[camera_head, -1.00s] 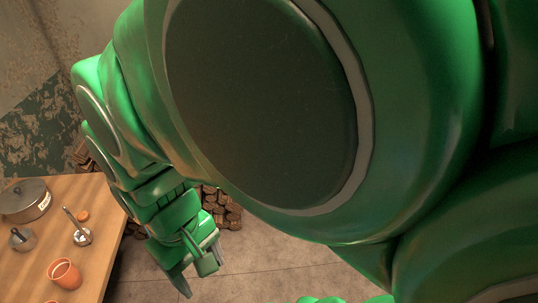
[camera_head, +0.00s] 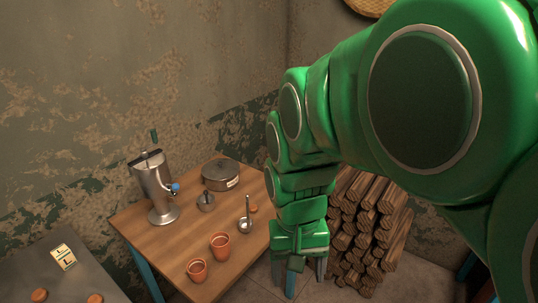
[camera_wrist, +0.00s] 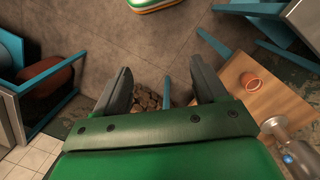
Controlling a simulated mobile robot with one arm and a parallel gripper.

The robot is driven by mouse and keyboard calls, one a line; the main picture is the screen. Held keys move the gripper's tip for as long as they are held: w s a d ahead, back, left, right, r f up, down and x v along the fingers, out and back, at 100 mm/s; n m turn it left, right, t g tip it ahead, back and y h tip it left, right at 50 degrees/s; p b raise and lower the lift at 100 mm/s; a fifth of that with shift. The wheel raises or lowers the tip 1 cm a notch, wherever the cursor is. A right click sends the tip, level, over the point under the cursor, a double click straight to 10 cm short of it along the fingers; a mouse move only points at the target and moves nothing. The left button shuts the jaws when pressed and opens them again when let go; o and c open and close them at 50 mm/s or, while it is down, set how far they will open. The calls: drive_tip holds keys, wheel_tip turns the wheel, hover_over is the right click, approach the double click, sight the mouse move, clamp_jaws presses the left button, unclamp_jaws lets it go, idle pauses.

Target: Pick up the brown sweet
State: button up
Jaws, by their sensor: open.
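Small round orange-brown pieces show in the head view. One (camera_head: 254,209) lies on the wooden table beside a metal ladle, and others lie on the dark counter at lower left, such as one (camera_head: 40,294) and another (camera_head: 95,298). I cannot tell which is the brown sweet. My green gripper (camera_head: 304,277) hangs pointing down, just right of the wooden table's edge and apart from all these pieces. In the wrist view, my gripper (camera_wrist: 160,66) has its two dark fingers spread with nothing held between them. No sweet is clear in that view.
The wooden table (camera_head: 165,240) holds a metal dispenser (camera_head: 155,188), a lidded pot (camera_head: 220,176), a ladle (camera_head: 246,222) and clay cups (camera_head: 220,245). Stacked firewood (camera_head: 365,235) stands right of my gripper. A counter (camera_head: 50,275) carries a yellow label card (camera_head: 63,257).

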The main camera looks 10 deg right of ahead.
drive_tip(key=w+a, duration=0.9)
drive_tip(key=m+t, duration=0.1)
drive_tip(key=m, duration=0.1)
hover_over(94, 298)
drive_tip(key=f, duration=1.4)
drive_tip(key=shift+w+d+f, duration=0.15)
drive_tip(key=shift+w+d, duration=0.05)
drive_tip(key=shift+s+a+f, duration=0.2)
drive_tip(key=shift+a+f, duration=0.2)
drive_tip(key=shift+a, duration=0.05)
drive_tip(key=shift+d+f, duration=0.15)
drive_tip(key=shift+f, duration=1.7)
drive_tip(key=shift+d+f, duration=0.15)
drive_tip(key=shift+f, duration=1.7)
drive_tip(key=c, duration=1.1)
